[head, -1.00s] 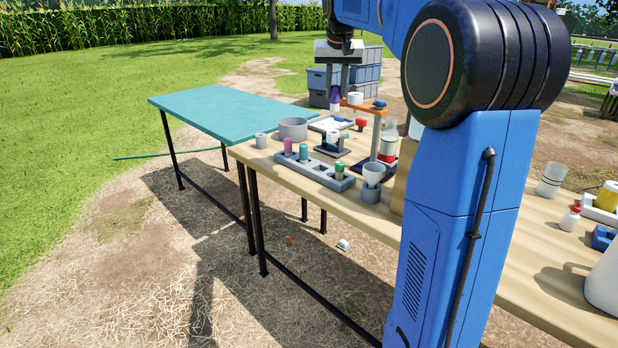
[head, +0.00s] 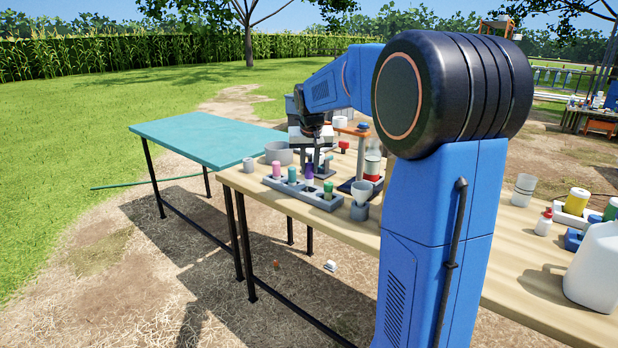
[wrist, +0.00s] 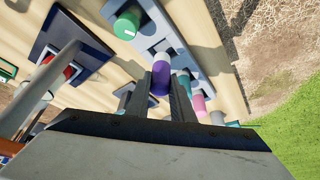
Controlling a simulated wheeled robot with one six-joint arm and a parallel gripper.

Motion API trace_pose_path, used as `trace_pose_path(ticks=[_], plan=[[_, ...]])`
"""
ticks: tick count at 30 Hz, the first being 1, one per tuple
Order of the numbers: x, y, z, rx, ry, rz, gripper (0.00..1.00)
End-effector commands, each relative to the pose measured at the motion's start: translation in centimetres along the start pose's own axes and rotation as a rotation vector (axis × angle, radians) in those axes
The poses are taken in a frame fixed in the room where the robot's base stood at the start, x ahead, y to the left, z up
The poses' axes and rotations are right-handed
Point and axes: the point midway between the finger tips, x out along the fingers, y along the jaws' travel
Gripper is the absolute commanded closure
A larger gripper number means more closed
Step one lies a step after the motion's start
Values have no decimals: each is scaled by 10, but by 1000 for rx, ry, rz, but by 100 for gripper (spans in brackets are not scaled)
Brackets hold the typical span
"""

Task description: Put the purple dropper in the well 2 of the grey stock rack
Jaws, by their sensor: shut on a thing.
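The purple dropper (head: 309,171) is between the fingers of my gripper (head: 312,164), which is shut on it. It looks upright, over or at the grey stock rack (head: 325,204), between a teal dropper (head: 292,175) and a green-capped one (head: 328,188). In the wrist view the purple dropper (wrist: 161,78) lies between the fingertips of my gripper (wrist: 168,88), in line with the rack (wrist: 187,52). Its lower end is hidden, so I cannot tell whether it is inside a well.
A pink dropper (head: 276,168) stands at the rack's left end. A white funnel (head: 361,190) is right of the rack, and a grey bowl (head: 279,153) is behind it. An orange-topped stand (head: 350,130) rises close to my gripper. The teal table (head: 200,137) is bare.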

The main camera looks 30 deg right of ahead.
Motion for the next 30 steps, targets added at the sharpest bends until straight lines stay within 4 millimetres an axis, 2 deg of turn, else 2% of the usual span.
trace_pose_path(ticks=[9,20,21,23,30], plan=[[32,0,13,0,-1,0,100],[34,0,14,0,-1,0,100],[35,0,14,0,0,0,74],[34,0,14,0,0,0,60],[34,0,14,0,-1,0,60]])
